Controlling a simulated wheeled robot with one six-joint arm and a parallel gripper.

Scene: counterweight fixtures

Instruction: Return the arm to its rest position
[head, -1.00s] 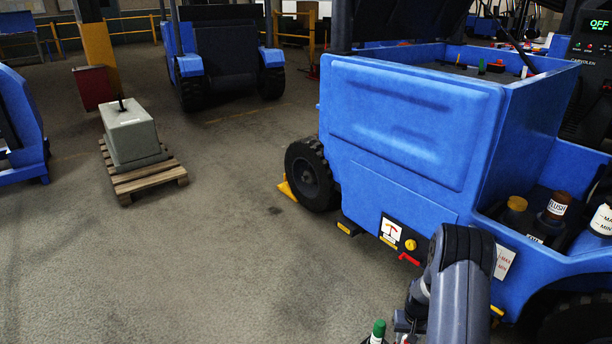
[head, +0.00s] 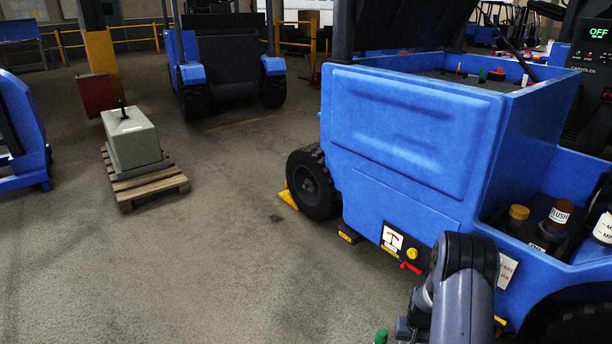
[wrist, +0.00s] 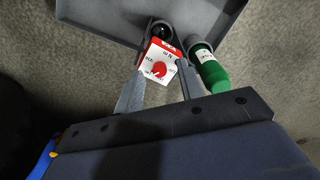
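My arm (head: 466,285) is folded at the bottom right of the head view, in front of the blue truck. My gripper (wrist: 163,80) shows in the wrist view with its two fingers apart. A red-and-white box with a red knob (wrist: 159,68) shows between and beyond the fingers; I see no finger closed on it. A green bottle (wrist: 213,74) lies just right of the right finger. Whether the fingers touch either thing I cannot tell. The gripper's fingertips are hidden in the head view.
A grey tray (wrist: 120,14) is beyond the fingers. The blue truck (head: 410,130) stands close on the right, with a yellow wheel chock (head: 288,196) at its wheel. A grey counterweight (head: 131,140) sits on a wooden pallet (head: 150,186). The floor between them is clear.

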